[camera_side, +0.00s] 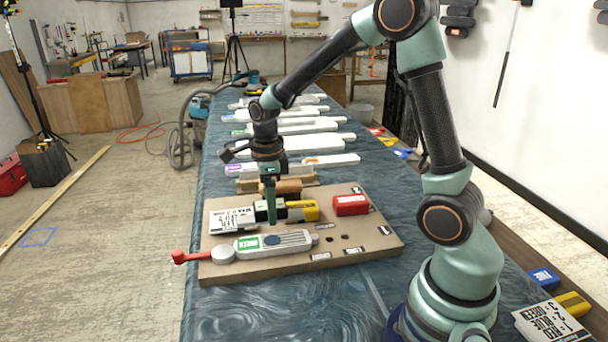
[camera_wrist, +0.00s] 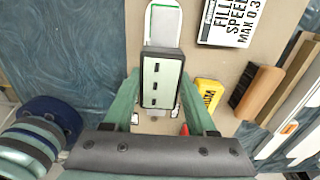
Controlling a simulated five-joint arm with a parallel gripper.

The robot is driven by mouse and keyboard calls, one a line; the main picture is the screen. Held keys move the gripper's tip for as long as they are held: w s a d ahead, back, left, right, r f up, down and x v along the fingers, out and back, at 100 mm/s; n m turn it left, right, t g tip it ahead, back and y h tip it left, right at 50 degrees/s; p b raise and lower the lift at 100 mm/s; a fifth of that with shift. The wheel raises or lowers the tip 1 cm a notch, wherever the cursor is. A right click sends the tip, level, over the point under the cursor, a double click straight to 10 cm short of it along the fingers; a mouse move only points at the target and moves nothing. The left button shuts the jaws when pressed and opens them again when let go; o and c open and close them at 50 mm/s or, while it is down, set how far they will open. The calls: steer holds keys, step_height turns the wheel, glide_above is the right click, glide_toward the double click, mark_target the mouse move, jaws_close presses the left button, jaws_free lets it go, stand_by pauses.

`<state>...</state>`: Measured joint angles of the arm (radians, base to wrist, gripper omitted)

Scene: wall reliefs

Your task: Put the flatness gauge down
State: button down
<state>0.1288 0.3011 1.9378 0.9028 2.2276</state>
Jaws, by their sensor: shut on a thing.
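The flatness gauge is a dark-framed block with a pale face and several dark slots, between the fingers of my gripper (camera_wrist: 160,88) in the wrist view (camera_wrist: 163,70). In the side view the gauge (camera_side: 261,211) is partly hidden by a green finger of my gripper (camera_side: 271,215). My gripper points down and is shut on the gauge, over the tan board (camera_side: 225,270). Whether the gauge's underside touches anything cannot be told.
A grey tool with a green label (camera_side: 272,242) lies along the board's near side. A printed white card (camera_side: 230,220), a yellow piece (camera_side: 303,210) and a red box (camera_side: 350,205) are on the board. White flat pieces (camera_side: 310,143) lie behind.

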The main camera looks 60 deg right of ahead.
steer(key=shift+f, duration=2.35)
steer(key=shift+f, duration=0.15)
steer(key=shift+c, duration=1)
jaws_free()
